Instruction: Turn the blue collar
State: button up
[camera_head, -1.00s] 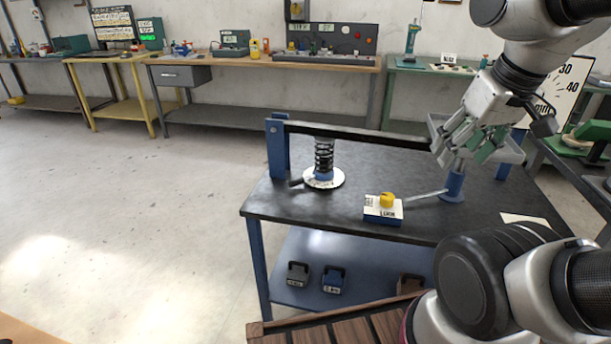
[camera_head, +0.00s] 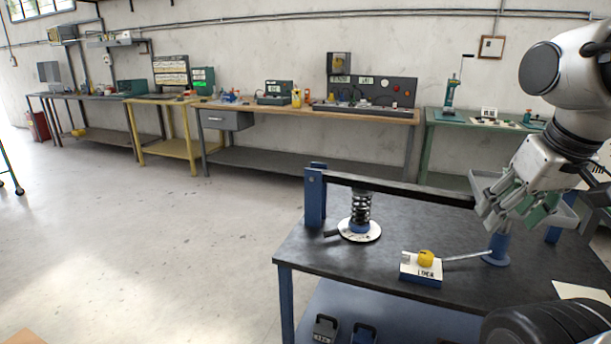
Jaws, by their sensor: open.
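The blue collar (camera_head: 360,227) sits at the foot of a black coil spring (camera_head: 361,208), on a round white disc (camera_head: 347,235) on the dark table. A short dark handle sticks out to the left of the collar. The spring stands under a long black beam (camera_head: 400,187) held by a blue post (camera_head: 316,197). My gripper (camera_head: 512,222) is open above the table's right part, near a grey tray at the beam's right end, well right of the collar. Its fingers overlap the tray in the picture, so I cannot tell whether they touch it.
A white and blue box with a yellow knob (camera_head: 425,258) stands on the tabletop (camera_head: 340,267), with a rod running to a blue post (camera_head: 497,250). Weights (camera_head: 326,328) lie on the lower shelf. Free floor lies to the left; benches line the wall.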

aim_at(365, 228)
jog(key=l+z, duration=0.2)
jog(key=l, duration=0.2)
jog(key=i+l+z, duration=0.2)
jog(key=l, duration=0.15)
jog(key=l+z, duration=0.2)
jog(key=l, duration=0.2)
jog(key=i+l+z, duration=0.1)
jog(key=l+z, duration=0.15)
jog(key=l+u, duration=0.1)
jog(key=u, duration=0.3)
jog(key=k+u, duration=0.1)
jog(key=u, duration=0.25)
jog(key=l+u, duration=0.15)
jog(key=u, duration=0.25)
jog(key=k+u, duration=0.15)
jog(key=u, duration=0.25)
jog(key=i+j, duration=0.4)
jog(key=i+z, duration=0.05)
jog(key=i, duration=0.05)
